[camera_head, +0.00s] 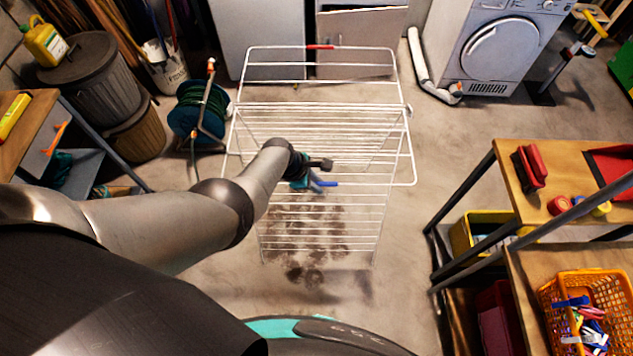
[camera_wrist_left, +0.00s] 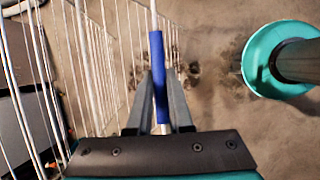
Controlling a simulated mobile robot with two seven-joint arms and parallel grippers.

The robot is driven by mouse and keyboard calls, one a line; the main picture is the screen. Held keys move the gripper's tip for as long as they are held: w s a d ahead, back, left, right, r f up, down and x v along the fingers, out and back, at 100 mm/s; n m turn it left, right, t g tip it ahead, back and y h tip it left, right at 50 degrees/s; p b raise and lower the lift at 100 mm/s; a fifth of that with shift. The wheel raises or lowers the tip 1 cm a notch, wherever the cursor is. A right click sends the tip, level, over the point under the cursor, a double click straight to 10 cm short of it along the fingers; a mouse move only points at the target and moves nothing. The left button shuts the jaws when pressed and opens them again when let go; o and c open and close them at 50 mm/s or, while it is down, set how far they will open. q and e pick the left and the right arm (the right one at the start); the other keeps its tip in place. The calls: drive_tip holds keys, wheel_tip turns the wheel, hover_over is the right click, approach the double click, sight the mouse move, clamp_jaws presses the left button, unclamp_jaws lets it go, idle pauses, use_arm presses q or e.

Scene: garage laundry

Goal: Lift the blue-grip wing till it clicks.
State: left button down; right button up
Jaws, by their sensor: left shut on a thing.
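A white wire drying rack (camera_head: 395,132) stands on the floor in front of me. Its near wing (camera_head: 414,165) carries a blue grip (camera_head: 329,184) on the middle of its outer bar. My left gripper (camera_head: 314,182) reaches over the wing from the left and is shut on this grip. In the left wrist view the blue grip (camera_wrist_left: 157,62) lies between the two fingers (camera_wrist_left: 159,95). The far wing has a red grip (camera_head: 320,47) on its outer bar. I cannot tell the near wing's exact angle. My right gripper is out of view.
A green hose reel (camera_head: 187,112) stands close to the rack's left side. A wooden workbench (camera_head: 560,155) with red items and an orange basket (camera_head: 590,290) of pegs are at the right. A dryer (camera_head: 497,50) stands at the back. Floor between rack and workbench is clear.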

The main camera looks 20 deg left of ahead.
use_arm(q)
drive_tip(key=shift+w+r, duration=0.2)
drive_tip(key=shift+r, duration=0.05)
drive_tip(key=c, duration=0.8)
unclamp_jaws()
drive_tip(key=shift+s, duration=0.1)
drive_tip(key=shift+c, duration=0.2)
drive_tip(key=shift+s, duration=0.1)
drive_tip(key=p+v, duration=0.3)
drive_tip(key=shift+v, duration=0.95)
drive_tip(key=v, duration=1)
drive_tip(key=shift+r, duration=0.15)
